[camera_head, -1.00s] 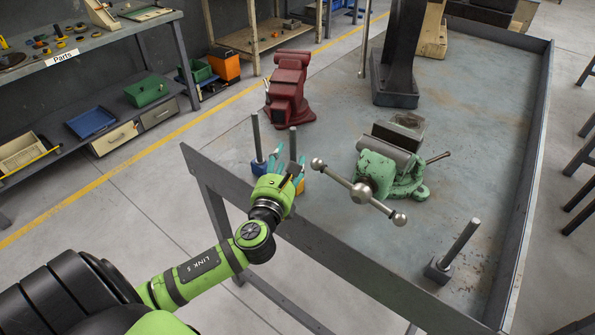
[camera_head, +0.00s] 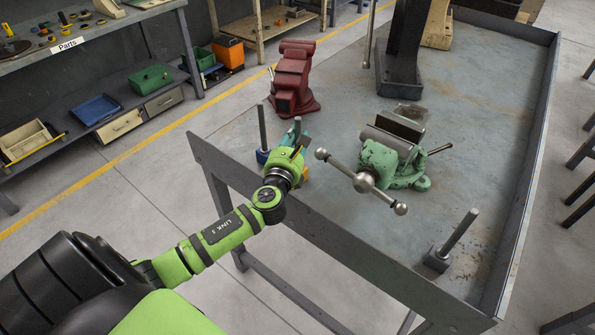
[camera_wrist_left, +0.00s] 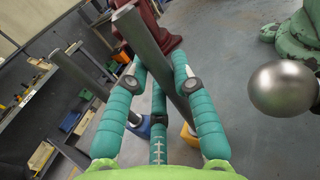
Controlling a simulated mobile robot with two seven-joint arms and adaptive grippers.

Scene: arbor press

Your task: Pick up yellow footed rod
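The yellow footed rod is a grey upright rod (camera_head: 297,128) at the table's near left edge. Its yellow foot (camera_head: 304,173) is mostly hidden behind my left gripper. In the left wrist view the rod (camera_wrist_left: 150,48) runs between the teal fingers, down to its yellow foot (camera_wrist_left: 190,135). My left gripper (camera_head: 299,142) is around the rod, its fingers spread; it also shows in the left wrist view (camera_wrist_left: 157,62). Whether a finger touches the rod I cannot tell. My right gripper is not in view.
A blue-footed rod (camera_head: 262,130) stands close by on the left. A green vise (camera_head: 385,160) with a ball-ended handle (camera_head: 365,182) is to the right. A red vise (camera_head: 292,80) stands behind. A grey-footed rod (camera_head: 458,238) is at the near right. The table (camera_head: 470,130) has a raised rim.

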